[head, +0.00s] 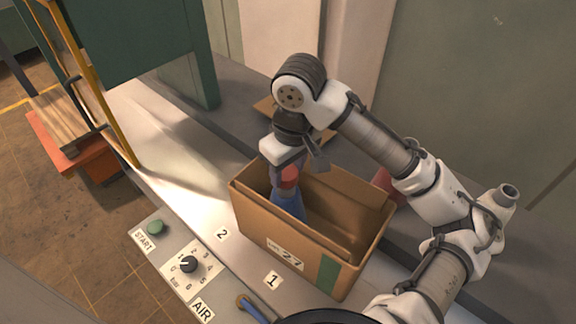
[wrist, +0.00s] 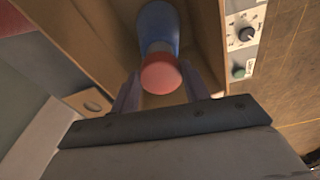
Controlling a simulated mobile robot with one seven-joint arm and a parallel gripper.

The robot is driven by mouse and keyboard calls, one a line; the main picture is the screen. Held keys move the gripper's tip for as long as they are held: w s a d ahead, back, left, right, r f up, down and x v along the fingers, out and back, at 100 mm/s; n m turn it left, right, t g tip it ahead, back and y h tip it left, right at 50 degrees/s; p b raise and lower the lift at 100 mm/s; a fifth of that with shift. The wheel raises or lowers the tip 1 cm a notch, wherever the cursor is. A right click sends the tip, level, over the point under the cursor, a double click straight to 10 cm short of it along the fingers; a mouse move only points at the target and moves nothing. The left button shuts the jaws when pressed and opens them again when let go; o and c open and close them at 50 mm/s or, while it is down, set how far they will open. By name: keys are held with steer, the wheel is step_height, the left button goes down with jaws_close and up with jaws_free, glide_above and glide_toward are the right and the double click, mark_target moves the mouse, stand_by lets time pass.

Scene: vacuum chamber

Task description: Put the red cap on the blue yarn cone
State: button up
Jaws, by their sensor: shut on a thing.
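The red cap (head: 290,173) is between the fingers of my gripper (head: 286,172), over the left part of the cardboard box. In the wrist view the cap (wrist: 160,73) shows with one finger of my gripper (wrist: 160,80) against each side. The blue yarn cone (head: 288,206) stands inside the box, directly below the cap, and widens downward. The cone (wrist: 158,35) is in line behind the cap in the wrist view. The cap appears at the cone's narrow end; I cannot tell whether it is seated or just above it.
The cardboard box (head: 262,232) has walls close around the cone; its right part looks empty. A control panel (head: 188,266) with a knob and green button lies at the front left. A red thing (head: 386,181) is partly hidden behind the box, near my arm.

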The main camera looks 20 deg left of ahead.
steer(key=shift+f, duration=0.1)
steer(key=shift+f+b, duration=0.8)
steer(key=shift+f, duration=0.65)
steer(key=o, duration=1)
steer(key=shift+o, duration=0.2)
step_height(320, 180, up, 14)
steer(key=d, duration=0.1)
steer(key=shift+s+d+f, duration=0.15)
steer(key=shift+s+d, duration=0.05)
steer(key=shift+s, duration=0.2)
